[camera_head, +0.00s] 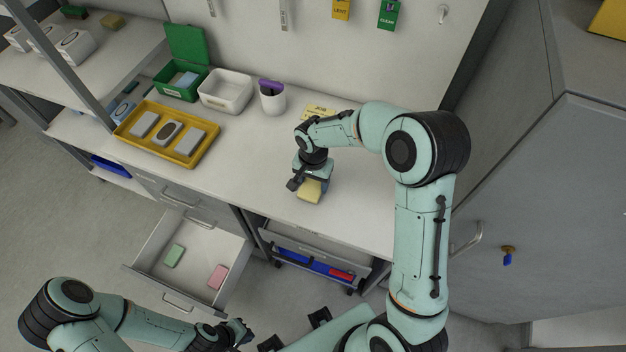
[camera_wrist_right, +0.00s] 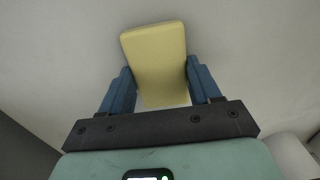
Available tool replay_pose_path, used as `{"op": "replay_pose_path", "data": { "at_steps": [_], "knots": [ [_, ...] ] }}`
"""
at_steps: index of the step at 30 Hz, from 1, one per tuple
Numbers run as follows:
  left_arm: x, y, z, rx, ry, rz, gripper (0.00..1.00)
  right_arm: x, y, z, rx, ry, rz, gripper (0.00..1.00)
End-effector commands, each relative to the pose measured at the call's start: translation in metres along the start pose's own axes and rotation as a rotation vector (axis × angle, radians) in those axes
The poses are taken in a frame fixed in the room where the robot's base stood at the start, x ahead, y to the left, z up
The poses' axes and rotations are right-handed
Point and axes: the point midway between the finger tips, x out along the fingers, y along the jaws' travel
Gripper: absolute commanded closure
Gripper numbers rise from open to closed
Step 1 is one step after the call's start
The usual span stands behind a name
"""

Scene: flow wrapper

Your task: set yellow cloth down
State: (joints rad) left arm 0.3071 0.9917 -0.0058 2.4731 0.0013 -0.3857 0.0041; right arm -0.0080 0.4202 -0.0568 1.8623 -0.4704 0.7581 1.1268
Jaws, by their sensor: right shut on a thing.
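The yellow cloth (camera_head: 309,191) is a small folded block at the front part of the white worktop, below my right gripper (camera_head: 311,179). In the right wrist view the cloth (camera_wrist_right: 155,58) sits between the two blue fingers of my right gripper (camera_wrist_right: 160,92), which is shut on it. I cannot tell whether the cloth touches the worktop. My left gripper (camera_head: 240,333) is at the bottom of the head view, low in front of the open drawer and away from the cloth; its fingers are too small to read.
The worktop (camera_head: 240,160) is clear left of the cloth. The open drawer (camera_head: 198,240) holds a green (camera_head: 173,255) and a pink cloth (camera_head: 218,276).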

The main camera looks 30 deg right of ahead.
Motion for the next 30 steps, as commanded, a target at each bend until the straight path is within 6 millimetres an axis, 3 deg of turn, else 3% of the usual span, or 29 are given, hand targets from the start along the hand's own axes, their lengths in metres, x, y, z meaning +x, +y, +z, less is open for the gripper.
{"op": "replay_pose_path", "data": {
  "at_steps": [1,2,3,4,12,17,30],
  "knots": [
    [0.003,-0.002,0.001,-0.001,-0.002,-0.001,1.00,0.004,0.001,0.001,0.000,-0.001,0.001,0.66],
    [0.002,-0.001,0.001,-0.001,-0.002,-0.001,1.00,0.003,0.000,0.001,0.000,-0.001,0.001,0.28],
    [0.002,-0.001,0.001,-0.001,-0.001,0.000,1.00,0.002,0.000,0.000,0.000,-0.001,0.001,0.15],
    [0.002,-0.001,0.001,-0.001,-0.001,0.000,1.00,0.002,0.000,0.000,0.000,-0.001,0.001,0.12],
    [0.001,-0.001,0.001,0.000,-0.001,0.000,1.00,0.001,0.000,0.000,0.000,-0.001,0.001,0.12],
    [-0.003,0.002,-0.002,0.001,0.002,0.001,1.00,-0.012,-0.001,-0.001,0.000,0.002,-0.002,0.12],
    [-0.010,0.005,-0.005,0.003,0.008,0.003,1.00,-0.101,-0.001,0.000,0.000,0.002,-0.003,0.12]
  ]
}}
